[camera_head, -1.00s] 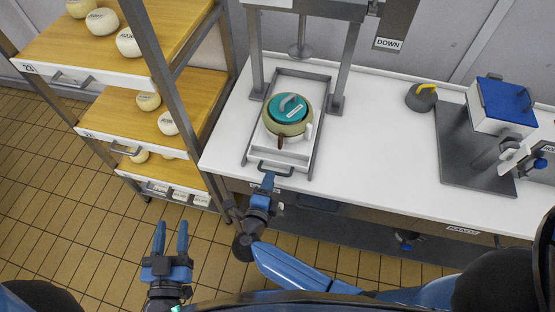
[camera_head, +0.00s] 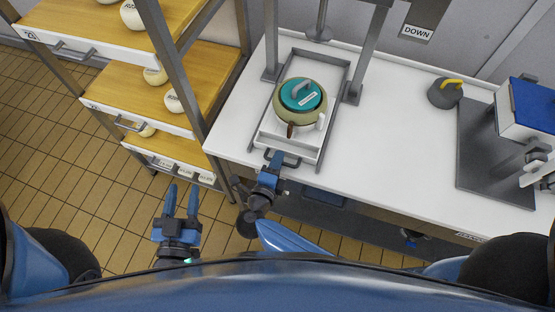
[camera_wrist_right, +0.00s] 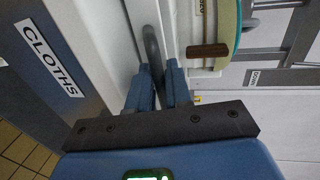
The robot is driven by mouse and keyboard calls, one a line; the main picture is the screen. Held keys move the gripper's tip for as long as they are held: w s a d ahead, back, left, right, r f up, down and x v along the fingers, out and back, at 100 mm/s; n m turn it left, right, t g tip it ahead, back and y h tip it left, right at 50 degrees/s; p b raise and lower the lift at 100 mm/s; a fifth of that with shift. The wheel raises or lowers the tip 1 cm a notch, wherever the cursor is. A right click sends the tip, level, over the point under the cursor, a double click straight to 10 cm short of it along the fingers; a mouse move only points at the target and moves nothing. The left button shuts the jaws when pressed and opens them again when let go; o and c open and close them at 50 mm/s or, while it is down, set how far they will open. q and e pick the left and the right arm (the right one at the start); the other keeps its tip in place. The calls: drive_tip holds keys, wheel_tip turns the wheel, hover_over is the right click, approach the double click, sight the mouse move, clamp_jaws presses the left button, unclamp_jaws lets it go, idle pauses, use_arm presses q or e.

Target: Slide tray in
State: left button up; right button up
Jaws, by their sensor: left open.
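The tray's front handle (camera_head: 292,160) is at the worktop's front edge. My right gripper (camera_head: 273,160) is at this handle. In the right wrist view its fingers (camera_wrist_right: 160,88) close on either side of the grey handle bar (camera_wrist_right: 153,50). My left gripper (camera_head: 182,188) is open and empty over the floor, left of the right gripper.
A shelf rack (camera_head: 172,70) with round pale cheeses stands to the left. On the worktop (camera_head: 400,150) at the right are a dark weight with a yellow handle (camera_head: 445,93) and a blue-topped device (camera_head: 528,105). The worktop between is clear.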

drive_tip(key=shift+w, duration=0.1)
clamp_jaws()
drive_tip(key=x, duration=0.4)
drive_tip(key=shift+d+r, duration=0.1)
drive_tip(key=shift+r, duration=0.3)
drive_tip(key=shift+w, duration=0.3)
drive_tip(key=shift+f, duration=0.1)
drive_tip(key=shift+o, duration=1.4)
unclamp_jaws()
